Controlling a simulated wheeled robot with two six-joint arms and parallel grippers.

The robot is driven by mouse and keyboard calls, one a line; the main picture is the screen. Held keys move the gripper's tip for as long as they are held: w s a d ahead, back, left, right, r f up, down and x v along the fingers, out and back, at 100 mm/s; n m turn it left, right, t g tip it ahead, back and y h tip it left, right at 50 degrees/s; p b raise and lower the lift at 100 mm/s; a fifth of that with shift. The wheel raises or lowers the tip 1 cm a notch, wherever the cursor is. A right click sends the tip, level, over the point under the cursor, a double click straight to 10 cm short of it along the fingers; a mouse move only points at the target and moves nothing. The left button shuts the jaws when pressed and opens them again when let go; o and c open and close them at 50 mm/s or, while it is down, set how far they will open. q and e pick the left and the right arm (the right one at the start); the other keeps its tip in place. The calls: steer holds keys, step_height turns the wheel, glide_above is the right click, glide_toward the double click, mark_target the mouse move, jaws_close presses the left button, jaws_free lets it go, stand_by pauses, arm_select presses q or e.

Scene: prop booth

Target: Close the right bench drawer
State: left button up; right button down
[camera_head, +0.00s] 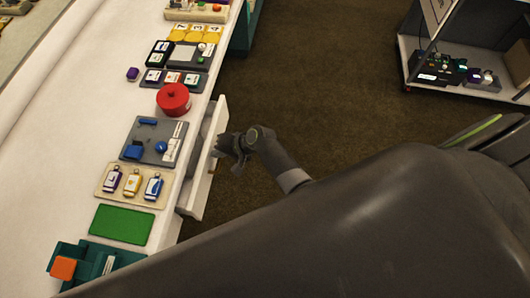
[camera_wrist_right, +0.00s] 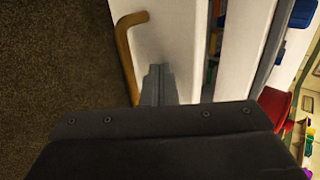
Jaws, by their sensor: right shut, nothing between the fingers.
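The right bench drawer (camera_head: 204,188) is white and stands pulled out from the side of the long white bench (camera_head: 172,228). In the right wrist view its white front (camera_wrist_right: 185,35) carries a tan bar handle (camera_wrist_right: 126,55). A gap behind the front shows part of the drawer's inside, with small coloured things in it. My right gripper (camera_head: 219,150) is at the outer side of the drawer front. Its shut, empty fingers (camera_wrist_right: 158,82) point at the front, beside the handle; whether they touch it I cannot tell. My left gripper is not in view.
On the bench near the drawer are a red lidded pot (camera_head: 173,99), a grey tray (camera_head: 136,154), a tray of bottles (camera_head: 110,193) and a green mat (camera_head: 122,225). Brown floor (camera_head: 310,75) lies clear beside the bench. A shelf unit (camera_head: 415,55) stands at the upper right.

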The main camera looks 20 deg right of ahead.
mark_target(204, 148)
steer(key=w+a, duration=0.1)
steer(key=w+a+b, duration=0.1)
steer(key=a, duration=0.1)
steer(key=w+a, duration=0.1)
steer(key=a, duration=0.1)
steer(key=shift+w+a, duration=0.1)
steer(key=shift+w, duration=0.2)
steer(key=shift+a+r, duration=0.1)
steer(key=shift+a, duration=0.05)
steer(key=shift+r, duration=0.1)
